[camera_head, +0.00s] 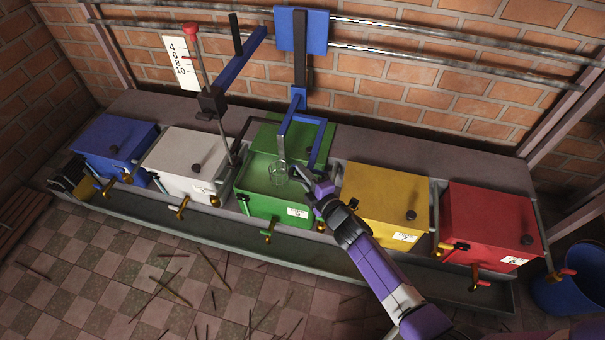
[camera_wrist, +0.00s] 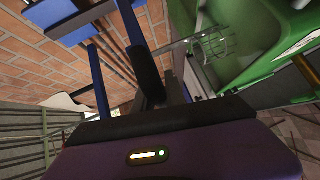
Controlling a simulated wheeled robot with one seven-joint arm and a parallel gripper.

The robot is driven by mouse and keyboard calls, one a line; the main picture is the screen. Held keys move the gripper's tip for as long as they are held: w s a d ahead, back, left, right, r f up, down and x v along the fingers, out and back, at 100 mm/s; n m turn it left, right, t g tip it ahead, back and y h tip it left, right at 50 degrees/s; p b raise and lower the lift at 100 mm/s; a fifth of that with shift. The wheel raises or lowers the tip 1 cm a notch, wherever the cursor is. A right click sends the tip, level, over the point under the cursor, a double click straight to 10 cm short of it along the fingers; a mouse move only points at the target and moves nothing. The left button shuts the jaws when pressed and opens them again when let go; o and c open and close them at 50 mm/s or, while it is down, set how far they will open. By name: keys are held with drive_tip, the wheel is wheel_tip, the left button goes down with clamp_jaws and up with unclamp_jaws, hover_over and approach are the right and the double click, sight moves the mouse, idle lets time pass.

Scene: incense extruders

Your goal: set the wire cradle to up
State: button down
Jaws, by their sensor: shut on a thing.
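The wire cradle (camera_head: 278,173) is a small basket of thin wire at the opening of the green tank (camera_head: 262,205). In the wrist view the cradle (camera_wrist: 213,43) shows in front of the green tank's inside, and a thin rod runs from it toward a black grip (camera_wrist: 147,72). A blue hanging bracket (camera_head: 299,98) comes down above the cradle. My gripper (camera_head: 303,174) is just right of the cradle, at the lower end of the blue bar. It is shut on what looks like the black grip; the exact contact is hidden.
A white tank (camera_head: 185,160) and a blue tank (camera_head: 113,143) stand to the left. A yellow tank (camera_head: 385,200) and a red tank (camera_head: 490,225) stand to the right. A red-topped post (camera_head: 203,75) rises behind the white tank. Sticks litter the tiled floor.

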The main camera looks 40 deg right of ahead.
drive_tip(key=shift+a, duration=0.25)
wheel_tip(320, 180, up, 12)
drive_tip(key=p, duration=1.1)
drive_tip(key=shift+f, duration=0.2)
drive_tip(key=shift+w+a, duration=0.1)
drive_tip(key=c, duration=1.4)
unclamp_jaws()
drive_tip(key=shift+r, duration=0.1)
drive_tip(key=s+b, duration=0.1)
drive_tip(key=s, duration=0.6)
drive_tip(key=shift+s+a+r, duration=0.3)
drive_tip(key=shift+s+a, duration=0.1)
drive_tip(key=shift+a, duration=0.05)
